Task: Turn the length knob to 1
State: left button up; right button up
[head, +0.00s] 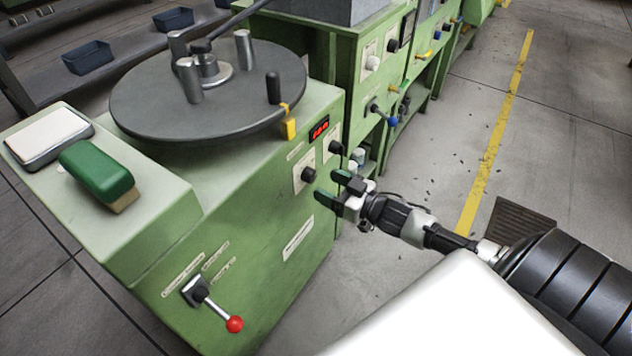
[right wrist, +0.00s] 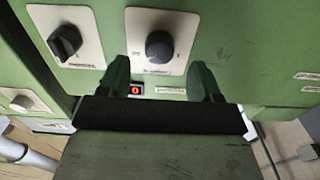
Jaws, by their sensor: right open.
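Two black rotary knobs on pale plates are on the green machine's front, below a red-digit display (head: 319,129). The nearer knob (head: 308,174) and the farther knob (head: 335,147) both show in the head view. I cannot read which is the length knob, or their settings. My right gripper (head: 332,187) is open and empty, just in front of the panel beside the nearer knob. In the right wrist view, one knob (right wrist: 160,47) lies between the lines of the open fingers (right wrist: 161,80), apart from them; another knob (right wrist: 65,40) is at left. My left gripper is out of view.
A red-ended lever (head: 234,323) sticks out low on the machine's front. A round turntable (head: 208,95) and a green-backed brush (head: 98,172) are on top. Another green machine (head: 365,45) stands behind. The floor to the right is mostly clear.

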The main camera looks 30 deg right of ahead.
aim_at(313, 178)
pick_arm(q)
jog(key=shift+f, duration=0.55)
pick_arm(e)
jog(key=shift+x, duration=2.1)
jog(key=c, duration=0.9)
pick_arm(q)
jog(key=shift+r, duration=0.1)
